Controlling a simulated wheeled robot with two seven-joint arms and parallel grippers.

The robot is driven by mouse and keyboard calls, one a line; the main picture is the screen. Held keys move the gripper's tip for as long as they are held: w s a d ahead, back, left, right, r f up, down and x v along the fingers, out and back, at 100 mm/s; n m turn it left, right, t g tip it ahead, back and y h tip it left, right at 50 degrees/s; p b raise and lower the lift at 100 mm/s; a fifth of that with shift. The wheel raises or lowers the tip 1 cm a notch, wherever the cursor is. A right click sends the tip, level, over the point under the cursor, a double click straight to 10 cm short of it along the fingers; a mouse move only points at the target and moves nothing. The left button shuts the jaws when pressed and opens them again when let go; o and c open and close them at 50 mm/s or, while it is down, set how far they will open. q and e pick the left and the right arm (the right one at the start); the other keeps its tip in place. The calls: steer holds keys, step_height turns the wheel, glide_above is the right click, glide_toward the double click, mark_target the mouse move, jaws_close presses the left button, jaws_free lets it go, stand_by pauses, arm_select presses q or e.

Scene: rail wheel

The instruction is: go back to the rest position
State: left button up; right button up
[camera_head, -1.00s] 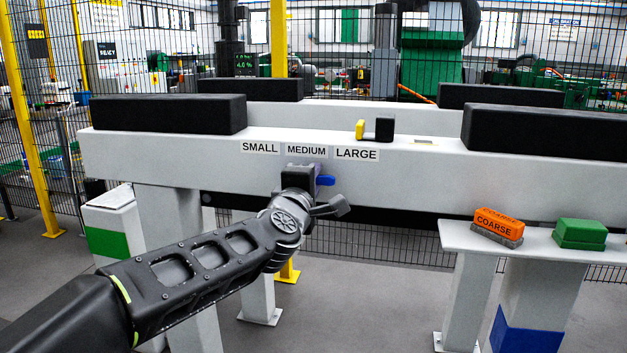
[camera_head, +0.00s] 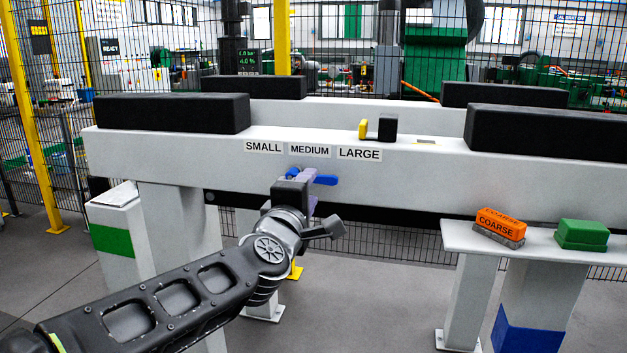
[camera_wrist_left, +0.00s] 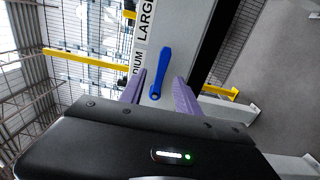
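My left arm reaches in from the lower left in the head view. My left gripper (camera_head: 303,190) is just in front of the beam face under the MEDIUM label and partly hides a blue lever (camera_head: 325,180). In the left wrist view, the two purple fingers of the left gripper (camera_wrist_left: 158,92) stand apart. The blue lever (camera_wrist_left: 163,66) shows in the gap beyond them, fixed to the white beam, and no finger appears to press on it. My right gripper is not in view.
The long white beam (camera_head: 400,165) carries black blocks (camera_head: 172,113) and SMALL, MEDIUM and LARGE labels. At right, a small white shelf (camera_head: 460,236) holds an orange COARSE block (camera_head: 499,222) and a green block (camera_head: 582,233). Floor is open below; a mesh fence stands behind.

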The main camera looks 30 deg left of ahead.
arm_select(q)
steer(key=shift+s+d, duration=0.2)
steer(key=shift+s, duration=0.4)
steer(key=w+d+f+m+g+h, duration=0.2)
steer(key=d+f+m, duration=0.25)
steer(key=f, duration=0.75)
steer(key=w+d+f+m+g+h, duration=0.15)
steer(key=d+f+m, duration=0.3)
steer(key=f, duration=0.75)
steer(key=w+d+f+m+g+h, duration=0.1)
steer(key=d+f+m+g+h, duration=0.3)
steer(key=f, duration=0.8)
steer(key=s+d+f+m+g, duration=0.1)
steer(key=s+d+f+m, duration=0.25)
steer(key=f, duration=0.45)
steer(key=s+d+f+m+g, duration=0.2)
steer(key=s+d+f, duration=0.25)
steer(key=f, duration=0.45)
steer(key=s+d+f+m+g+h, duration=0.1)
steer(key=s+d+f+g, duration=0.25)
steer(key=s+f, duration=0.4)
steer(key=s+d+f+m+g+h, duration=0.15)
steer(key=s+d+f, duration=0.3)
steer(key=s, duration=0.65)
step_height(320, 180, up, 25)
steer(key=s+p, duration=0.1)
steer(key=p, duration=2.4)
steer(key=shift+d+f+n+g+p, duration=0.2)
steer(key=shift+n+g+p, duration=0.1)
steer(key=shift+n+g, duration=0.1)
